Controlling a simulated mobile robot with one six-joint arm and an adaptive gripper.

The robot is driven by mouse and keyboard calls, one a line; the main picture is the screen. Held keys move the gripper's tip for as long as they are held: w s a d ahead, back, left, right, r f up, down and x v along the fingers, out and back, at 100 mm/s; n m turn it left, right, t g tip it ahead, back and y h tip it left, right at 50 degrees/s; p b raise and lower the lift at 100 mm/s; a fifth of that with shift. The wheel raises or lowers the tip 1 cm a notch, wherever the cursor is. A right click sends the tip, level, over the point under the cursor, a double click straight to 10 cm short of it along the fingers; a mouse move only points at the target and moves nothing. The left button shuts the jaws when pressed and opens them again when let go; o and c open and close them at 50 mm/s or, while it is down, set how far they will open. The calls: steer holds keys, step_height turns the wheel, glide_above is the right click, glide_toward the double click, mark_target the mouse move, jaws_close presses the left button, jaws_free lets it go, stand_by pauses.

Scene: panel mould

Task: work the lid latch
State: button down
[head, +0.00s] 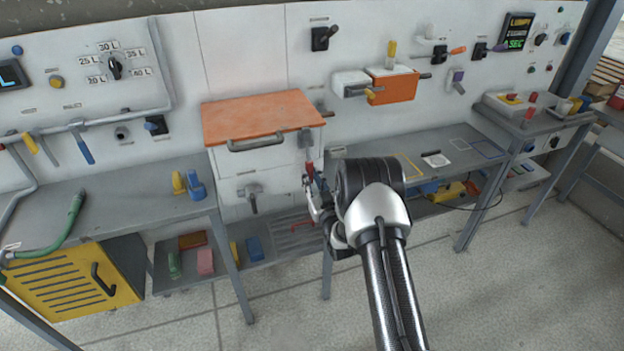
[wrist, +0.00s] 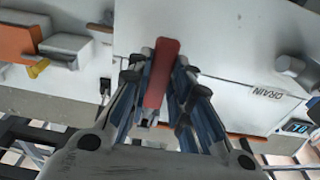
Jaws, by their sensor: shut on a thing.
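The orange lid (head: 262,115) lies flat on a white box (head: 265,160) on the panel, with a grey bar handle (head: 256,144) along its front edge. The latch has a grey plate (head: 305,139) at the box's right front corner and a red handle (head: 309,169) hanging down below it. My gripper (head: 312,188) is at the lower end of this handle, shut on it. In the wrist view the red handle (wrist: 162,72) stands between the fingers (wrist: 155,95). The fingertips' exact contact is partly hidden.
A grey valve lever (head: 253,196) sits on the box front, left of my gripper. A smaller orange box (head: 393,84) with a yellow handle is up to the right. Grey benches stand left (head: 120,212) and right (head: 445,150). Clear floor lies in front.

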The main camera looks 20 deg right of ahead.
steer(key=c, duration=1.9)
jaws_free()
steer(key=shift+w+r, duration=0.1)
steer(key=shift+r, duration=0.15)
steer(key=o, duration=0.5)
steer(key=shift+f, duration=0.2)
steer(key=shift+c, duration=0.2)
steer(key=s+f, duration=0.1)
steer(key=s, duration=1.1)
steer(key=shift+f, duration=0.1)
